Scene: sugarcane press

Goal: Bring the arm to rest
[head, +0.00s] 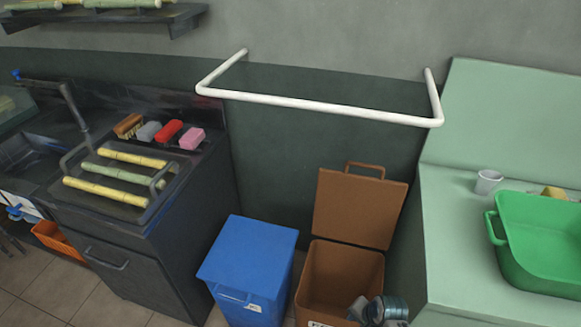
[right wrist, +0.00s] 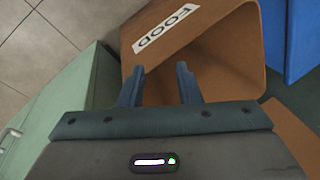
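My right gripper (head: 374,310) shows at the bottom edge of the head view, at the right front of an open brown bin (head: 338,272). In the right wrist view its two fingers (right wrist: 158,88) stand apart with nothing between them. They point at the mouth of the brown bin (right wrist: 228,50), which carries a white label reading FOOD (right wrist: 165,27). The bin's lid (head: 358,208) stands raised at the back. The inside of the bin is partly hidden. My left gripper is in neither view.
A blue bin (head: 248,262) with its lid shut stands left of the brown bin. A white rail (head: 320,106) juts from the wall. A dark counter with a tray of cane (head: 125,200) is left.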

